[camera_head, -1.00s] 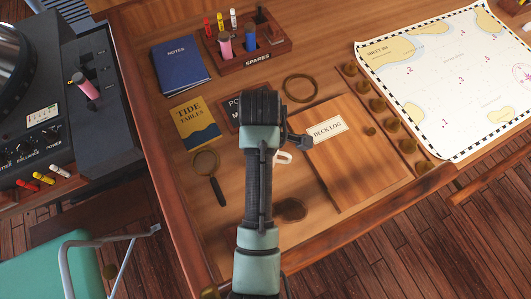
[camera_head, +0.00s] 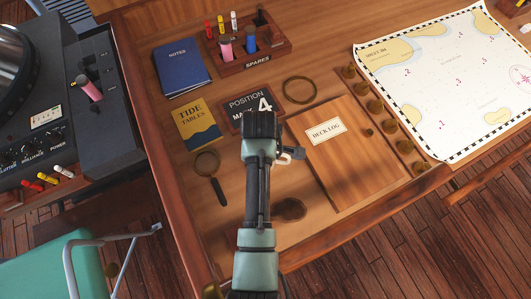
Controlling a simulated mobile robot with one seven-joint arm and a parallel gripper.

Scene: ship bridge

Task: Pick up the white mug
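The white mug is almost wholly hidden behind my arm. Only a small pale curved piece, which looks like its handle (camera_head: 286,157), shows just right of the arm, left of the deck log. My arm reaches up from the bottom middle over the desk. A dark part at the arm's end juts out to the right beside the pale piece. My gripper's fingers are hidden beneath the arm. I cannot tell whether they are open or shut, or whether they touch the mug.
The deck log (camera_head: 350,165) lies right of the arm. A magnifying glass (camera_head: 208,168) and tide tables book (camera_head: 196,123) lie left. The position mark 4 plaque (camera_head: 243,103), a brass ring (camera_head: 299,90) and the spares rack (camera_head: 262,58) are behind. A chart (camera_head: 440,85) lies far right.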

